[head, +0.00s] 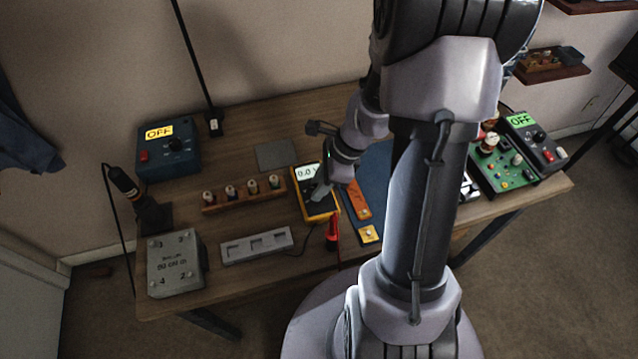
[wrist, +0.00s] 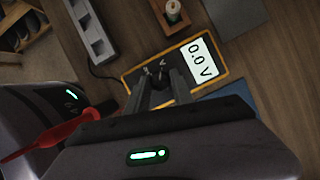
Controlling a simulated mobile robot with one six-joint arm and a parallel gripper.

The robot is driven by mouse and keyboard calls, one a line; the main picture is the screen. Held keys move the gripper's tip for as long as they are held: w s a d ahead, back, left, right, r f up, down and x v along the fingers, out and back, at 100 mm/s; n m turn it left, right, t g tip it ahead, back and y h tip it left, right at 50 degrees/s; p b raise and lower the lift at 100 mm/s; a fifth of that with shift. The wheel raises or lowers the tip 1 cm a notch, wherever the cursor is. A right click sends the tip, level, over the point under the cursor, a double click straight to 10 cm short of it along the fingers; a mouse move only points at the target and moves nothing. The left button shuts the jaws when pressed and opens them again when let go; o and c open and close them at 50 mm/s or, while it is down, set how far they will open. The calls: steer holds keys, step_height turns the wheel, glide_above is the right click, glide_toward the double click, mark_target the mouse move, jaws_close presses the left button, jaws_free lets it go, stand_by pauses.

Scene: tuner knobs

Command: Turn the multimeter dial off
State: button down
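The multimeter (head: 317,211) has a yellow-orange rim and lies on the wooden table. In the wrist view the multimeter (wrist: 214,83) has a lit screen (wrist: 199,60) that reads "0.0 V". The dark dial (wrist: 160,77) shows partly between my fingertips, with small white marks just beyond it. My gripper (wrist: 163,80) points down at the meter's dial area, its two fingers apart on either side of the dial. Whether they touch the dial is not clear. In the head view my gripper (head: 322,190) covers the dial.
A red-handled tool (head: 332,231) lies close beside the meter. A rack of spools (head: 240,196) and a grey slotted block (head: 256,246) stand to the left. A blue box marked OFF (head: 167,150) is farther back. A green circuit board (head: 500,170) stands to the right.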

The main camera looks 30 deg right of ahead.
stand_by(0.3)
steer(key=n+g+p, duration=0.1)
steer(key=n+p, duration=0.1)
steer(key=n, duration=0.1)
steer(key=n+g+p, duration=0.1)
steer(key=n+p, duration=0.1)
steer(key=shift+w+r+n+y, duration=0.15)
steer(key=shift+n+y, duration=0.25)
steer(key=n+g+p, duration=0.1)
steer(key=n, duration=0.2)
steer(key=n+g+p, duration=0.1)
steer(key=n+p, duration=0.1)
steer(key=shift+w+n+h, duration=0.15)
steer(key=shift+n+h, duration=0.15)
steer(key=shift+n, duration=0.4)
steer(key=c, duration=1.1)
jaws_free()
steer(key=shift+p, duration=0.3)
steer(key=p+v, duration=0.1)
steer(key=v, duration=0.4)
steer(key=p+v, duration=0.2)
steer(key=v, duration=0.4)
steer(key=p+v, duration=0.2)
steer(key=v, duration=0.4)
steer(key=shift+w, duration=0.35)
